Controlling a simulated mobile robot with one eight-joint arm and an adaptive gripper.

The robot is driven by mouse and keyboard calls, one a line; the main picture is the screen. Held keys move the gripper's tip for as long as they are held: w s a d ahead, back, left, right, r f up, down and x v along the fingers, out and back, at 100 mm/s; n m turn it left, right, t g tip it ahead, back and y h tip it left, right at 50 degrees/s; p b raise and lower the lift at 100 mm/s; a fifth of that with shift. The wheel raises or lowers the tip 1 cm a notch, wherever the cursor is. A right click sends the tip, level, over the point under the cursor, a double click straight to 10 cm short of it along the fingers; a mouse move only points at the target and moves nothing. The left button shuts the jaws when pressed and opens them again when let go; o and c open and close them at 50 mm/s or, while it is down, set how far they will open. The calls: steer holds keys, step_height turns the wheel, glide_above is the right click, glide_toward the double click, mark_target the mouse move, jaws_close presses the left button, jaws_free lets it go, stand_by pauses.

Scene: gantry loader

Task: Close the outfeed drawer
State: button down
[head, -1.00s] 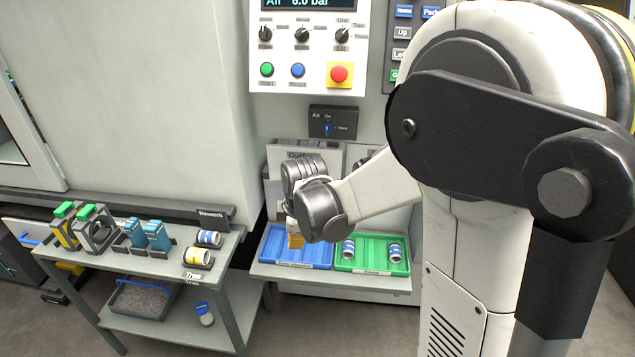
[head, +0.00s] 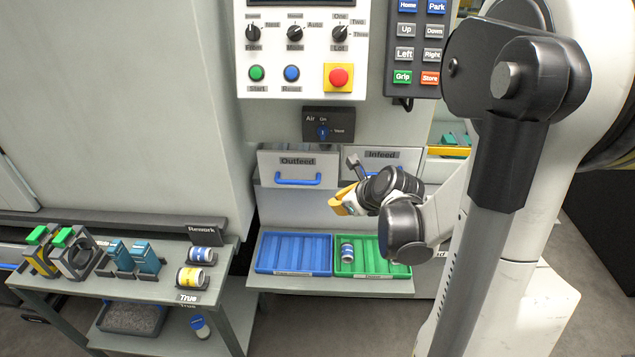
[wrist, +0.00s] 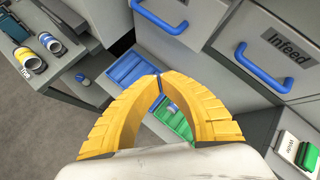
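The outfeed drawer (head: 272,171) is on the machine front, below the air switch, with a blue bar handle (head: 298,181). Its front seems to stand a little forward of the panel around it; how far, I cannot tell. Its handle also shows at the top of the wrist view (wrist: 160,20). My gripper (head: 336,204) is to the lower right of this drawer, in front of the infeed drawer (head: 405,160), apart from both. In the wrist view its yellow fingertips (wrist: 159,76) meet, with nothing between them.
A blue tray (head: 293,273) and a green tray (head: 372,275) sit on a shelf below the drawers; a can (head: 347,252) is in the green one. The rework table (head: 140,283) with parts stands at left. A button pendant (head: 418,45) hangs above the infeed drawer.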

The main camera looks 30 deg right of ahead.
steer(key=w+d+f+m+b, duration=0.2)
steer(key=w+f+m+b, duration=0.2)
steer(key=w, duration=0.7)
steer(key=shift+w+f+t+b, duration=0.3)
steer(key=shift+f+b, duration=0.2)
steer(key=shift+f, duration=0.25)
steer(key=shift+d, duration=0.1)
steer(key=w+d, duration=0.2)
steer(key=w, duration=0.1)
steer(key=w+d, duration=0.1)
steer(key=shift+w, duration=0.25)
